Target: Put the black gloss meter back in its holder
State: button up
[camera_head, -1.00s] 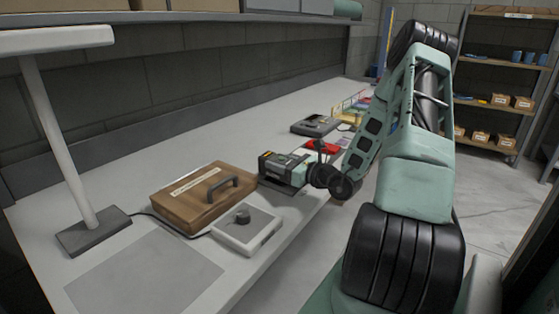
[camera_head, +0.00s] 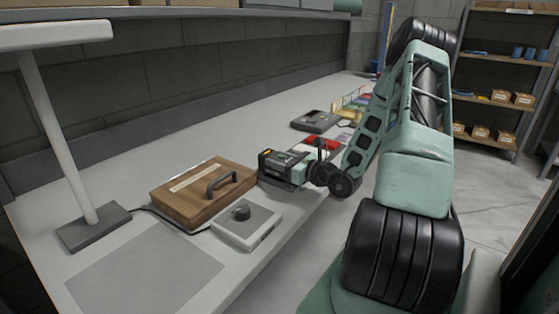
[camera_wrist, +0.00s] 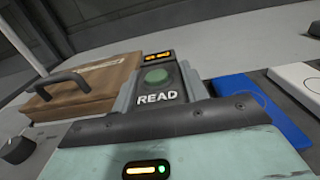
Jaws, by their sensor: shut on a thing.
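The black gloss meter (camera_wrist: 157,72) fills the middle of the wrist view, with a green button, the word READ and a small orange display. My gripper (camera_head: 278,165) is shut on it, low over the front edge of the bench in the head view. Its teal body (camera_wrist: 180,150) covers the bottom of the wrist view. Grey pieces flank the meter; I cannot tell if they are fingers or a holder. The meter's underside is hidden, and I cannot make out the holder or whether the meter touches the bench.
A wooden case (camera_head: 203,192) with a black handle and a white box with a dark knob (camera_head: 246,225) stand left of my gripper. A blue flat item (camera_wrist: 258,108) and a white one (camera_wrist: 299,78) lie to its right. A dark device (camera_head: 315,121) is farther back.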

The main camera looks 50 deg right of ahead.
jog(key=shift+f+b, duration=0.3)
jog(key=shift+f, duration=0.15)
jog(key=o, duration=1.5)
jog(key=s+d+b, duration=0.1)
jog(key=s, duration=1.6)
jog(key=shift+s+d, duration=0.15)
